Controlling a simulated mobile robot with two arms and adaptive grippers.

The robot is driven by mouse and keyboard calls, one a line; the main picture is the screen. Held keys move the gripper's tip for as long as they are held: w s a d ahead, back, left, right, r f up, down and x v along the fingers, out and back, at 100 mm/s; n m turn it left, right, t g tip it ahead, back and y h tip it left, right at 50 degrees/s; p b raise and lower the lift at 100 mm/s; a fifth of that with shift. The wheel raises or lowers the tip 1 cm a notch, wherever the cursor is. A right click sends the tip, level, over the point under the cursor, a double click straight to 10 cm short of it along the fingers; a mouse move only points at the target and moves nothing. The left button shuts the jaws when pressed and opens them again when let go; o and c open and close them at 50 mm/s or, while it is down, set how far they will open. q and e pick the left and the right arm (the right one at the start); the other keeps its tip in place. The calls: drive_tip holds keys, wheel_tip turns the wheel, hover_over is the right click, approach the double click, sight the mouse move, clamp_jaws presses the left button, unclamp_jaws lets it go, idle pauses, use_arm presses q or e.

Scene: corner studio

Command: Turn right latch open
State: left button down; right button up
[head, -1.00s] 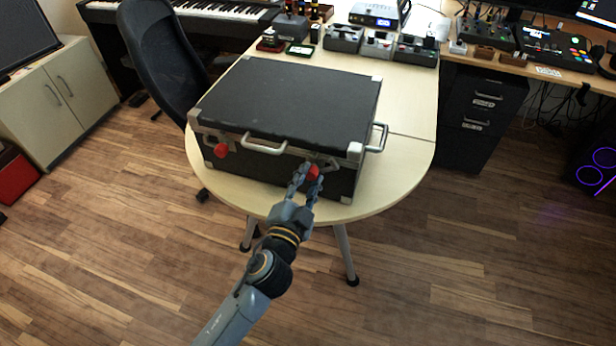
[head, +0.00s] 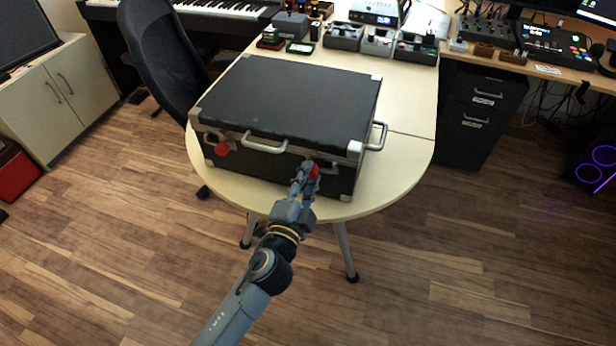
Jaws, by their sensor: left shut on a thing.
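A black flight case (head: 290,100) with metal corners lies closed on the rounded end of a light wood table. Its front has a silver handle (head: 264,146) in the middle and a red left latch (head: 222,148). The red right latch (head: 314,171) is on the front near the right corner. My left gripper (head: 307,174) is shut on the right latch, its fingers partly covering it. The exact angle of the latch is hard to tell. My right gripper is not in view.
The light wood table (head: 405,170) has bare room right of the case. Several small devices (head: 380,42) stand behind it. A black office chair (head: 165,50) is close at the left. A side handle (head: 379,136) sticks out from the case's right side.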

use_arm(q)
drive_tip(key=shift+r, duration=0.15)
drive_tip(key=c, duration=1.1)
unclamp_jaws()
drive_tip(key=shift+w, duration=0.1)
drive_tip(key=shift+o, duration=0.2)
drive_tip(key=v, duration=1.2)
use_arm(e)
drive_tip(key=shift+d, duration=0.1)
